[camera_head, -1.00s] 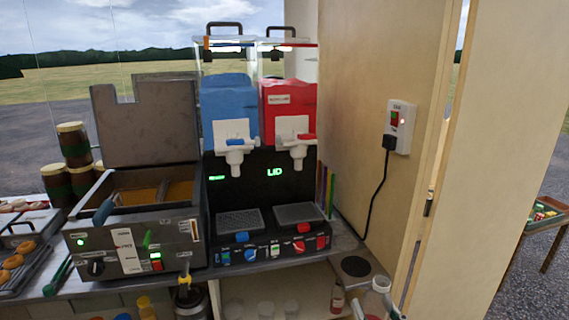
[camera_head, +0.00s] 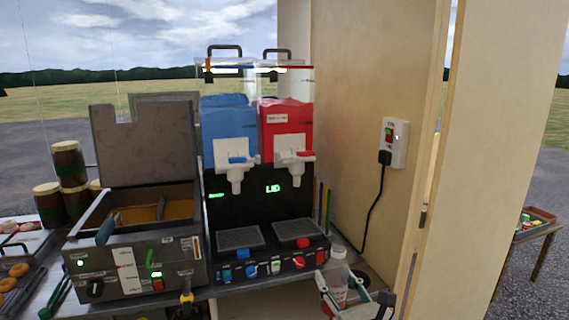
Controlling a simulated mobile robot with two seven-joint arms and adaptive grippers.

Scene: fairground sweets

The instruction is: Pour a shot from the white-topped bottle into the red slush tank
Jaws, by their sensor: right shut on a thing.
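The red slush tank (camera_head: 285,121) is the right-hand tank of the two-tank slush machine, with red slush and a white tap (camera_head: 294,149) on its front. The lid with a black handle (camera_head: 277,53) is on top of it. A clear bottle with a white top (camera_head: 337,271) stands upright at the lower right, in front of the machine's right corner and well below the tank's top. My right gripper (camera_head: 344,293) is shut around this bottle; its lower part is partly hidden by the fingers. My left gripper is not in view.
The blue slush tank (camera_head: 228,131) stands left of the red one. A fryer (camera_head: 135,245) with a raised lid is further left, with stacked jars (camera_head: 66,170) behind. The wooden wall, with a socket (camera_head: 395,142) and black cable, closes the right side.

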